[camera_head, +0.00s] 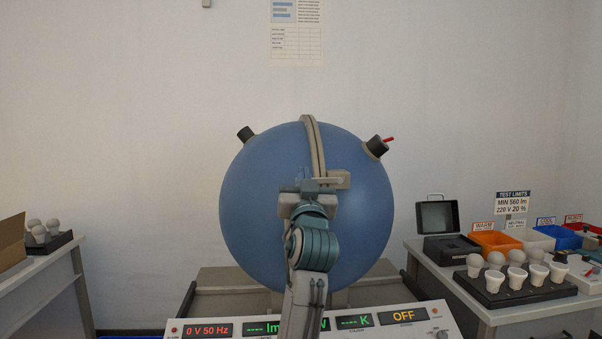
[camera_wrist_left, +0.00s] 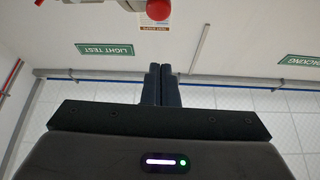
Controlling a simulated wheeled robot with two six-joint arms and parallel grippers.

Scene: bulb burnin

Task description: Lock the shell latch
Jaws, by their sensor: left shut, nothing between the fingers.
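The large blue round shell (camera_head: 250,205) stands behind the console, with a beige band (camera_head: 314,138) running over its top as a seam. A beige latch block (camera_head: 340,179) sits on the shell's front, just right of my left gripper (camera_head: 305,184). My left arm covers the shell's lower middle and part of the latch area. In the left wrist view, my left gripper's fingers (camera_wrist_left: 161,84) are together and empty. A red round knob (camera_wrist_left: 160,9) on a pale part shows beyond the fingertips, apart from them in the picture. My right gripper is not in view.
The console (camera_head: 385,327) in front shows lit displays, one reading OFF. A right bench holds a rack of bulbs (camera_head: 512,292), an open dark case (camera_head: 437,217) and coloured bins (camera_head: 494,242). A left bench holds a bulb tray (camera_head: 50,244) and a cardboard box (camera_head: 12,240).

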